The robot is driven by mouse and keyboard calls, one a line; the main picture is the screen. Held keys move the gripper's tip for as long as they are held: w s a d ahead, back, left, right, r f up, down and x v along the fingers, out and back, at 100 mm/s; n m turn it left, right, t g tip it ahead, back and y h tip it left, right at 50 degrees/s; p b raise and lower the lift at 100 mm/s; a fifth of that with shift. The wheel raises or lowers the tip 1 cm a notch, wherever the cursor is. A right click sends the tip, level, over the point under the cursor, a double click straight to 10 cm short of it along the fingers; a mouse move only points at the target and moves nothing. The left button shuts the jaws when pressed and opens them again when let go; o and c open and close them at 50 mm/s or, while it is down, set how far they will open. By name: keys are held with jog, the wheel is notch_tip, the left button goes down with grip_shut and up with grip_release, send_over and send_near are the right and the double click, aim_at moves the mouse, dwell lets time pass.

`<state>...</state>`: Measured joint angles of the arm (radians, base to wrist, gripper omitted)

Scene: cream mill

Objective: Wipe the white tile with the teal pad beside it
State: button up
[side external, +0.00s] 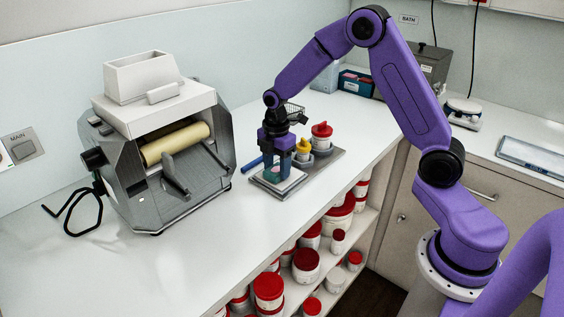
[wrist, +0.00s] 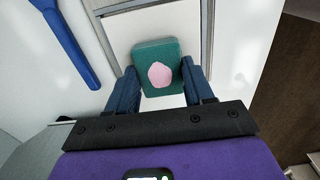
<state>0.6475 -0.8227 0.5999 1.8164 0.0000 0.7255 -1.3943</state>
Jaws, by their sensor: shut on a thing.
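The teal pad (wrist: 172,48) is a rounded block with a pink patch on its upper face. My gripper (wrist: 159,72) is shut on it, one blue finger on each side. In the side view my gripper (side external: 277,158) points down with the pad (side external: 271,174) low between its fingers, over the white tile. The white tile (side external: 288,183) lies on a grey base at the counter's front edge. It also shows in the wrist view (wrist: 150,20) around the pad. The pad hides part of the tile, and I cannot tell whether they touch.
A yellow-topped jar (side external: 303,150) and a red-lidded jar (side external: 322,137) stand close behind the tile, on the grey base (side external: 329,156). A blue tool (wrist: 66,42) lies left of the base. The grey mill (side external: 160,150) stands left. The counter in front of the mill is clear.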

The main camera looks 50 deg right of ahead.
jog(key=shift+a, duration=0.85)
jog(key=shift+r, duration=4)
